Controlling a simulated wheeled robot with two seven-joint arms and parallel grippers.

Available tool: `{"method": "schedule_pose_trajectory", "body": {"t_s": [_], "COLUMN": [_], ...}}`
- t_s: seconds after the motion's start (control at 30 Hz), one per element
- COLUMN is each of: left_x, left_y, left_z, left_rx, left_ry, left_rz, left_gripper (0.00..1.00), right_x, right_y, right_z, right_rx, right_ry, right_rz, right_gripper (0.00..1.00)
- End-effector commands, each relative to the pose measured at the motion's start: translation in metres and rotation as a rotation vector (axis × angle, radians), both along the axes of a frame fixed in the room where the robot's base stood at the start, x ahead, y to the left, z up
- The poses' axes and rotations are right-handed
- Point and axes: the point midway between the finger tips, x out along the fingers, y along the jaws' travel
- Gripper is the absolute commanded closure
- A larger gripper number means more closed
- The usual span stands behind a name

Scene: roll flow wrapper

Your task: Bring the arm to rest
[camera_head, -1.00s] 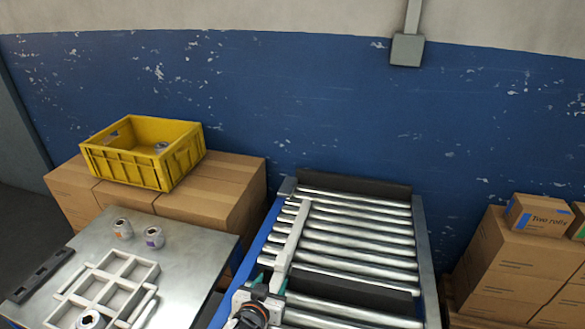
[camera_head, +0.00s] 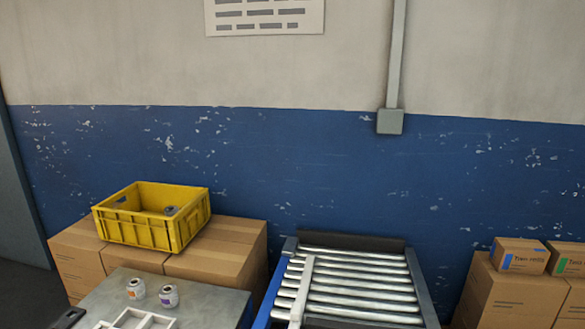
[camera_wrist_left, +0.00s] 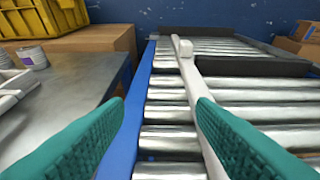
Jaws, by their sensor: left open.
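My left gripper (camera_wrist_left: 160,125) shows in the left wrist view as two green textured fingers, wide apart with nothing between them. It is above the roller conveyor (camera_wrist_left: 143,105), pointing along it. The conveyor also shows in the head view (camera_head: 352,285), with a pale guide bar (camera_head: 301,290) along its rollers. The guide bar passes behind the right-hand finger in the wrist view. Neither gripper shows in the head view now.
A metal table (camera_head: 205,304) with two small rolls (camera_head: 168,296) and a white divided tray (camera_head: 150,321) is at the left. A yellow crate (camera_head: 150,230) sits on cardboard boxes (camera_head: 230,262) behind it. More boxes (camera_head: 515,296) stand right of the conveyor.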

Motion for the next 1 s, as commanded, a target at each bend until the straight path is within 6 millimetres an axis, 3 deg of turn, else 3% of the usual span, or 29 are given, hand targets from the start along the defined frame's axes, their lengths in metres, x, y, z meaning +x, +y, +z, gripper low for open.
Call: {"method": "schedule_pose_trajectory", "body": {"t_s": [0.37,0.63,1.0], "left_x": [-0.061,-0.134,-0.231], "left_y": [0.038,0.070,0.097], "left_z": [-0.012,-0.014,0.002], "left_rx": [0.043,0.088,0.145], "left_ry": [0.208,0.430,0.696], "left_rz": [0.066,0.087,0.052], "left_gripper": [0.49,0.49,0.49], "right_x": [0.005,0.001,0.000], "right_y": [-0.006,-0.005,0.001], "right_z": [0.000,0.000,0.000], "right_rx": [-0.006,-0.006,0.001], "right_ry": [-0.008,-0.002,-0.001], "right_rz": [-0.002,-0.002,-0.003], "right_gripper": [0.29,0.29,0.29]}}
